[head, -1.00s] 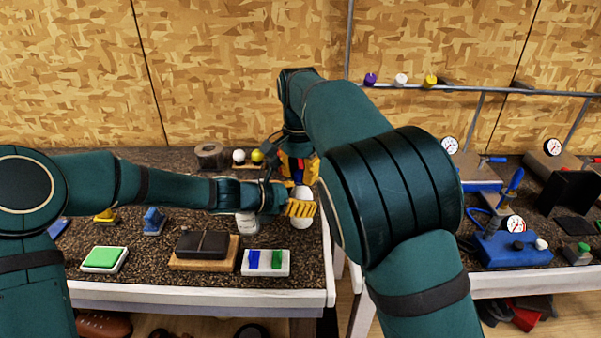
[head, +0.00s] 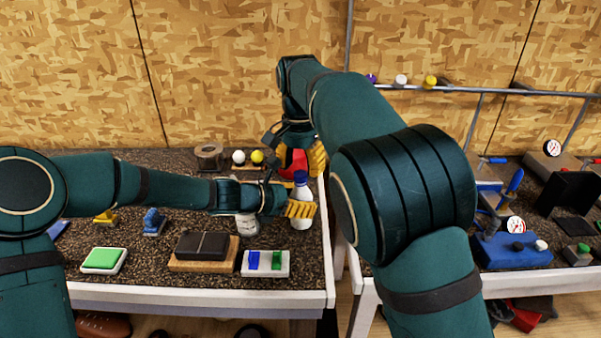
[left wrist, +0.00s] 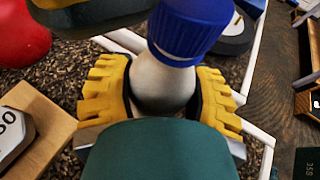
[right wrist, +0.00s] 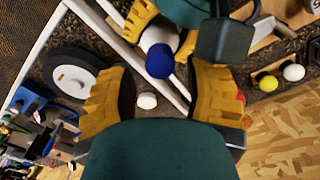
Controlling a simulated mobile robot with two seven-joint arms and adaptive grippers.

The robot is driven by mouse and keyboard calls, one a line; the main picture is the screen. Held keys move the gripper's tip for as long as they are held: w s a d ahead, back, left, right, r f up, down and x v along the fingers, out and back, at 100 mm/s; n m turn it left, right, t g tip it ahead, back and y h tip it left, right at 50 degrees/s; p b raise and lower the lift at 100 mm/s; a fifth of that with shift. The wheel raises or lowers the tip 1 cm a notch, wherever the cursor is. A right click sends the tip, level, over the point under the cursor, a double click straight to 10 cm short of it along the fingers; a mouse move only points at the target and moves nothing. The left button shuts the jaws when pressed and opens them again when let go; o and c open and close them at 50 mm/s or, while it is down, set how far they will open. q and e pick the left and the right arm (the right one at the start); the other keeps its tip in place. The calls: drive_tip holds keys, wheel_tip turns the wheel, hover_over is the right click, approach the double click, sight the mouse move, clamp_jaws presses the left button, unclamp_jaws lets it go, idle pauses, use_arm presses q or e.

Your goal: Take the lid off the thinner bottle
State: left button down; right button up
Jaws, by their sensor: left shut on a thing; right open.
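The thinner bottle (head: 302,216) is white and stands upright near the right end of the bench, with its blue lid (head: 300,179) on top. My left gripper (head: 298,209) is shut around the bottle's body. In the left wrist view the fingers press on both sides of the white bottle (left wrist: 163,82), below the blue lid (left wrist: 186,32). My right gripper (head: 302,160) is open and empty, behind and above the lid in the head view. In the right wrist view the lid (right wrist: 160,61) lies beyond its spread fingers, apart from them.
A whitish container (head: 246,224) is partly hidden by my left wrist. A red object (head: 290,160) shows behind the lid. A white tray with blue and green pieces (head: 265,263) and a dark block on a wooden board (head: 203,246) lie in front. White and yellow balls stand behind.

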drive_tip(key=shift+r, duration=1.1)
use_arm(q)
drive_tip(key=shift+c, duration=0.8)
unclamp_jaws()
